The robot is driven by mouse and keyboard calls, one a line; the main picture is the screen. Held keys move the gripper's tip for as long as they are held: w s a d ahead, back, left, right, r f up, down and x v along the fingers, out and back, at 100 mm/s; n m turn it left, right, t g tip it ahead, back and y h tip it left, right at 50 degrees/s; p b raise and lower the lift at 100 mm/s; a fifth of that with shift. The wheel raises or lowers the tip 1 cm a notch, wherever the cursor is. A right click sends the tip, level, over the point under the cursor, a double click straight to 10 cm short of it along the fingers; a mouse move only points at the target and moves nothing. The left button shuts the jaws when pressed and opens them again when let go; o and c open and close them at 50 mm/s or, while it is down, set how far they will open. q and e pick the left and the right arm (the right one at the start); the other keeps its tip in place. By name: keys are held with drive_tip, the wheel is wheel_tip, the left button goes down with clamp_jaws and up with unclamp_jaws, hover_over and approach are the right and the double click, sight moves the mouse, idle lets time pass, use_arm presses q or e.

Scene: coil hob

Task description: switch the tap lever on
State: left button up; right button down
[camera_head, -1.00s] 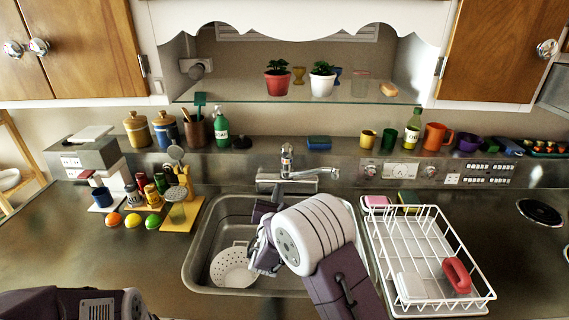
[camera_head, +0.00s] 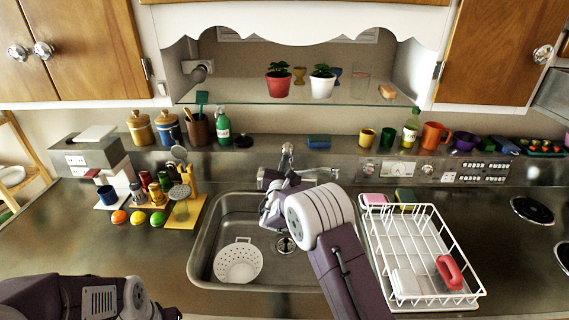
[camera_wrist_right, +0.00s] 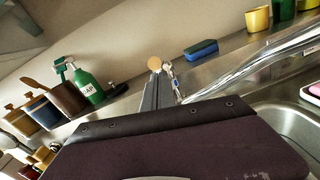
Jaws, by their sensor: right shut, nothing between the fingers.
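The chrome tap (camera_head: 324,172) stands behind the sink, with its spout reaching to the right. Its upright lever (camera_head: 287,158) is at the top of the tap body. My right gripper (camera_head: 268,194) is over the back left part of the sink, close in front of the tap base. It is shut and empty. In the right wrist view its narrow grey fingers (camera_wrist_right: 154,88) point towards the tap lever (camera_wrist_right: 168,72), and the spout (camera_wrist_right: 260,62) runs to the right. I cannot tell whether they touch. My left gripper is out of view.
The sink (camera_head: 204,250) holds a white colander (camera_head: 238,262). A white dish rack (camera_head: 425,255) stands to the right. A green soap bottle (camera_head: 223,127) and a blue sponge (camera_head: 319,141) are on the ledge behind.

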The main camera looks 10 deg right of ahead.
sight(285, 152)
drive_tip(key=r+g+p, duration=0.1)
drive_tip(key=p, duration=0.1)
drive_tip(key=r+g+p, duration=0.1)
drive_tip(key=r+p, duration=0.1)
drive_tip(key=p, duration=0.1)
drive_tip(key=r+y+p, duration=0.1)
drive_tip(key=p, duration=0.1)
drive_tip(key=shift+w+r+g+p, duration=0.25)
drive_tip(key=shift+r+g+p, duration=0.05)
drive_tip(key=shift+g+p, duration=0.1)
drive_tip(key=r+g+p, duration=0.1)
drive_tip(key=p, duration=0.3)
drive_tip(key=w+r+g+p, duration=0.1)
drive_tip(key=p, duration=0.3)
drive_tip(key=shift+d+y, duration=0.2)
drive_tip(key=shift+y, duration=0.2)
drive_tip(key=shift+w+f+g+p, duration=0.15)
drive_tip(key=shift+g+p, duration=0.15)
drive_tip(key=shift+p, duration=0.45)
